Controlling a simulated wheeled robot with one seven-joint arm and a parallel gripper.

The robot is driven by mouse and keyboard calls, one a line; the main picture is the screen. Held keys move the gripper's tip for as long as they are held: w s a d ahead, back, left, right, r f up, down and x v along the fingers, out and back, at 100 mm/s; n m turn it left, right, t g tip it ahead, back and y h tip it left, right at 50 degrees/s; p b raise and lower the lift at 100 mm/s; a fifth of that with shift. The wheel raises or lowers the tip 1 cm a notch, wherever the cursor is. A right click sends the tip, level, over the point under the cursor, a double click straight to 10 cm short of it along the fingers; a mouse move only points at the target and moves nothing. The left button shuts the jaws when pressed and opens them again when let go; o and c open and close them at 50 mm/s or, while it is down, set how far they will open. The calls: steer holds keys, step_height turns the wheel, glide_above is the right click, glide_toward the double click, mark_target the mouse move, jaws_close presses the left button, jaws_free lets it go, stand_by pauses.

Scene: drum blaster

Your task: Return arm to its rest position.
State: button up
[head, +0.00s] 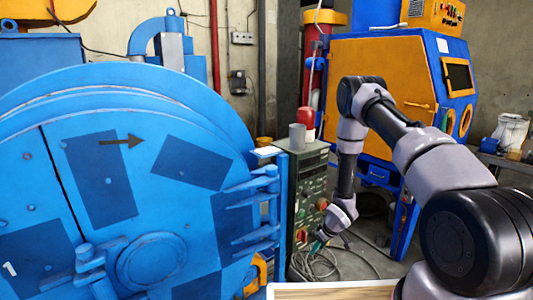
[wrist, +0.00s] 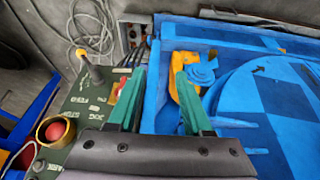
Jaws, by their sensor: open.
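My arm reaches up from the lower right in the head view and bends down. My gripper (head: 320,243) hangs at its end, in front of the right side of the green control cabinet (head: 309,185). In the wrist view my gripper (wrist: 162,80) has its two green fingers apart, with nothing between them. Beneath it are the control panel (wrist: 88,95), with a yellow-tipped lever, and blue machine parts with a yellow piece (wrist: 188,92).
The large blue drum door (head: 150,180) fills the left of the head view. An orange and blue cabinet (head: 380,85) stands behind my arm. Cables (head: 325,265) lie on the floor near the gripper. A board edge (head: 330,291) shows at the bottom.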

steer(key=w+d+r+m+t+h, duration=0.1)
steer(key=w+d+r+m, duration=0.15)
steer(key=r, duration=0.85)
steer(key=w+d+r+m+t+h, duration=0.1)
steer(key=w+d+r, duration=0.15)
steer(key=r, duration=0.85)
steer(key=s+d+r+m, duration=0.2)
steer(key=s+r, duration=0.1)
steer(key=r, duration=1.4)
steer(key=s+r+m, duration=0.4)
steer(key=s+r, duration=0.9)
steer(key=r, duration=0.3)
steer(key=s+a+r+m, duration=0.1)
steer(key=s+r, duration=0.2)
steer(key=s, duration=0.5)
steer(key=s+a+r+m+t+y, duration=0.1)
steer(key=s+r, duration=0.2)
steer(key=s, duration=0.5)
steer(key=shift+a+t+y, duration=0.3)
steer(key=shift+a+r, duration=0.1)
steer(key=shift+a, duration=0.05)
